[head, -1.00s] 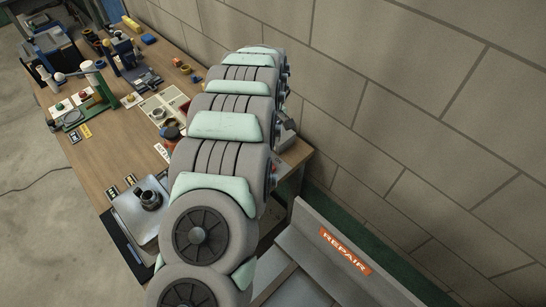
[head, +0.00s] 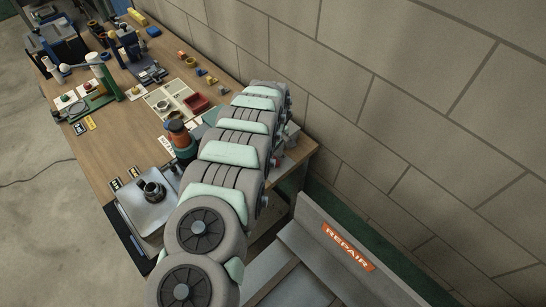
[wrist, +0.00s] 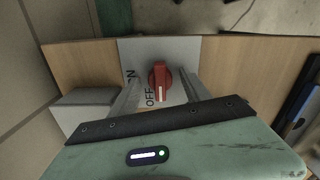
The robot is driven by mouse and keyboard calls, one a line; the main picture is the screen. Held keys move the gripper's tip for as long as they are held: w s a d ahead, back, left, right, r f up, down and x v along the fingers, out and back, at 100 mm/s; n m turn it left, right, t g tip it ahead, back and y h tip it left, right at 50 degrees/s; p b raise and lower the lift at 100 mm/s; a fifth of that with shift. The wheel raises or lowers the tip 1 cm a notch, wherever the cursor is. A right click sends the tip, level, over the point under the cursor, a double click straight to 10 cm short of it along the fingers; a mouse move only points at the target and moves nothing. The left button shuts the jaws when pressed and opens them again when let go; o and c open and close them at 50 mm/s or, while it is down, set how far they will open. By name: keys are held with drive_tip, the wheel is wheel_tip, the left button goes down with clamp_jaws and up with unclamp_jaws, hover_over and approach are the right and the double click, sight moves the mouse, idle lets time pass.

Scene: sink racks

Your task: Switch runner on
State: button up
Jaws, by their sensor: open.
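In the wrist view a red rotary knob (wrist: 160,78) sits on a grey panel (wrist: 150,48) with printed ON and OFF lettering. A pale line on the knob points down in the picture, close to the OFF lettering. My gripper (wrist: 160,90) is open, with one finger on each side of the knob. I cannot tell whether either finger touches it. In the head view my arm hides the gripper, and I cannot make out the knob clearly there.
The wooden bench (head: 110,150) carries a metal tray (head: 146,212) with a dark round part, a green fixture (head: 100,96) and several small coloured parts. A block wall (head: 400,100) runs along the right. A bin labelled REPAIR (head: 347,247) stands at the lower right.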

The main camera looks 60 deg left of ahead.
drive_tip(key=shift+c, duration=0.5)
clamp_jaws()
